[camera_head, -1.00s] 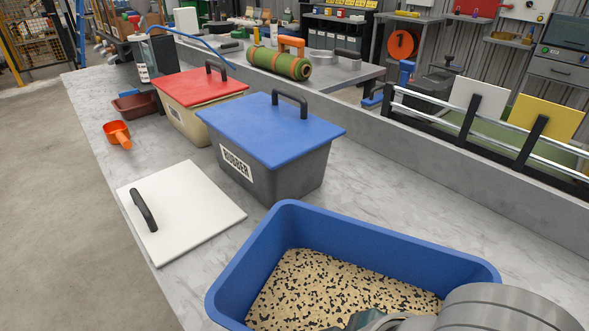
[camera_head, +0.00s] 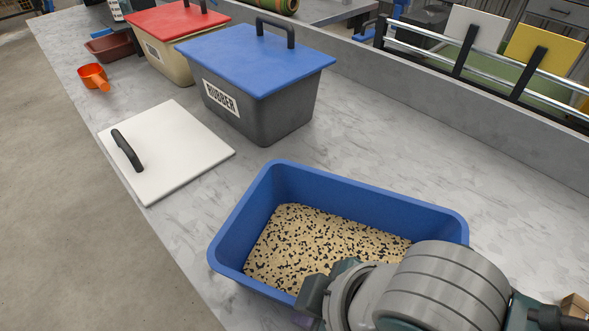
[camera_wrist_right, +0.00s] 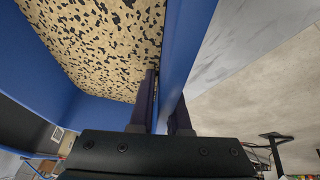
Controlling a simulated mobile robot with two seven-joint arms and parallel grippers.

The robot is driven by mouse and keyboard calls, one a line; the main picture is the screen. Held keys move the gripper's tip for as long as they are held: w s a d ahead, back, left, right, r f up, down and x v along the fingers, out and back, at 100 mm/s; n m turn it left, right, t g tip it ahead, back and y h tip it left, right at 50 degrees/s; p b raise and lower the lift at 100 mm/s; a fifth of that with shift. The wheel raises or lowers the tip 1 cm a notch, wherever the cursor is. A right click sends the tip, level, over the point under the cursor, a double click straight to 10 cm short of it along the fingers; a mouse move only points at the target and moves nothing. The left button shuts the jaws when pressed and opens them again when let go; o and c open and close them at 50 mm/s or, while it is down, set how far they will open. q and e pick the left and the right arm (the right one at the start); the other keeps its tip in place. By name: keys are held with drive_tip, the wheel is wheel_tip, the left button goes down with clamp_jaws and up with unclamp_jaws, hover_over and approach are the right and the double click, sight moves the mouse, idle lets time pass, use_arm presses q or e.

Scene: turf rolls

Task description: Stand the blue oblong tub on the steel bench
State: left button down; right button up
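The blue oblong tub (camera_head: 232,232), holding tan and black speckled granules (camera_head: 320,245), is upright over the grey mottled bench (camera_head: 430,140), close to its front edge. I cannot tell whether its base touches the bench. My right gripper (camera_head: 312,297) is at the tub's near wall. In the right wrist view its fingers (camera_wrist_right: 163,115) straddle the blue wall (camera_wrist_right: 187,35), one inside and one outside, with little gap, and appear shut on it. My left gripper is not in view.
A white lid (camera_head: 180,150) with a black handle lies left of the tub. Behind stand a grey RUBBER bin (camera_head: 275,110) with a blue lid and a red-lidded bin (camera_head: 165,60). An orange scoop (camera_head: 93,77) lies far left.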

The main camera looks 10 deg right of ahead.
drive_tip(key=shift+o, duration=1.4)
drive_tip(key=shift+r, duration=0.1)
drive_tip(key=shift+s+d+r, duration=0.1)
drive_tip(key=shift+r, duration=0.25)
drive_tip(key=s+d+r+m+p, duration=0.2)
drive_tip(key=d+r, duration=0.1)
drive_tip(key=r, duration=0.4)
drive_tip(key=s+d+r+m+p, duration=0.2)
drive_tip(key=d+r+m, duration=0.1)
drive_tip(key=r, duration=0.4)
drive_tip(key=s+d+m+h, duration=0.3)
drive_tip(key=s+d+m, duration=0.1)
drive_tip(key=d, duration=0.4)
drive_tip(key=shift+s+d+r+m, duration=0.25)
drive_tip(key=shift+d+r+m, duration=0.1)
drive_tip(key=shift+m, duration=0.35)
